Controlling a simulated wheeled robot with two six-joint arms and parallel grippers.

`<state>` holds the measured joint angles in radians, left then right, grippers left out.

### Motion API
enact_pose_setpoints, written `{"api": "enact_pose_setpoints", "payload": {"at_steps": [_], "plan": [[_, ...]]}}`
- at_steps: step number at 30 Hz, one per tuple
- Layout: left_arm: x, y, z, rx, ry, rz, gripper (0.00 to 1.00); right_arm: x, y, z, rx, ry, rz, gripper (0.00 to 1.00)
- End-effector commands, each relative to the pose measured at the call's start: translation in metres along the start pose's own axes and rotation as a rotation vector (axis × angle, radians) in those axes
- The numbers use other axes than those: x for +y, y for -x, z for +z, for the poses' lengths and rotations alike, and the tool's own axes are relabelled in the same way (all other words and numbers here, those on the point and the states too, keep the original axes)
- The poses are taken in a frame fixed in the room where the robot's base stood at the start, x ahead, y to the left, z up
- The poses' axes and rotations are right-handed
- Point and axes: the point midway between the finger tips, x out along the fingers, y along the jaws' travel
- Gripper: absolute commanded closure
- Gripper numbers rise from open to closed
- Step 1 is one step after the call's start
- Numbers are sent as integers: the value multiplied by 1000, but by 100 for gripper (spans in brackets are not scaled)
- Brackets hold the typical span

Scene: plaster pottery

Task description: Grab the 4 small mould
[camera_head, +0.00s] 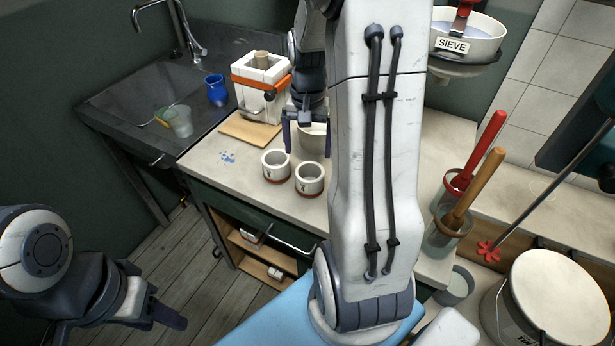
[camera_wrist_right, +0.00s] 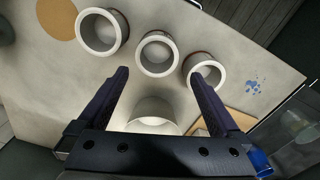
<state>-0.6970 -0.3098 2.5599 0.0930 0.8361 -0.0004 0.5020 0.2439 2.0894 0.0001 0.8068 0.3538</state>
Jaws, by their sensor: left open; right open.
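Small white round moulds with hollow tops stand on the worktop. In the head view two show clearly, a left mould (camera_head: 276,165) and a right mould (camera_head: 309,178). In the right wrist view three stand in a row: one at left (camera_wrist_right: 102,31), one in the middle (camera_wrist_right: 157,53) and one at right (camera_wrist_right: 205,73). A wider white vessel (camera_wrist_right: 152,112) lies below my right gripper (camera_wrist_right: 159,76), seen between its fingers. My right gripper is open and empty, pointing down over the worktop. My left gripper (camera_head: 128,322) is open and empty at lower left, away from the worktop.
A sink (camera_head: 130,100) with cups is at left. Tools in jars (camera_head: 447,228) stand at right. My right arm hides the middle of the worktop.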

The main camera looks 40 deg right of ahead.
Motion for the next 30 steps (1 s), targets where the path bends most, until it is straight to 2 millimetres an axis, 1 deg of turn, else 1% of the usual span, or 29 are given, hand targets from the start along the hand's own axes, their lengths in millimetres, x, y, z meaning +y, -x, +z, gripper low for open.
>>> {"api": "enact_pose_setpoints", "payload": {"at_steps": [1, 6, 9, 14, 21, 25, 30], "plan": [[0, 0, 0, 0, 0, 0, 50, 3, -7, -1, -6, -11, 3, 0], [0, 1, 0, 0, 0, 0, 50, 3, -34, -1, -7, -11, 3, 0], [0, 1, 0, 0, 0, 0, 50, 3, -45, -1, -5, -10, 2, 0], [0, 3, 0, 0, 0, 0, 50, 3, -56, 0, -4, -9, 2, 0], [1, 8, 0, 0, 0, 0, 50, 6, -91, 2, -6, -8, 2, 0], [1, 9, 0, 0, 0, 0, 50, 5, -101, 2, -3, -8, 1, 0], [1, 8, 0, 0, 0, 0, 50, 5, -102, 1, -1, -8, 1, 0]]}}
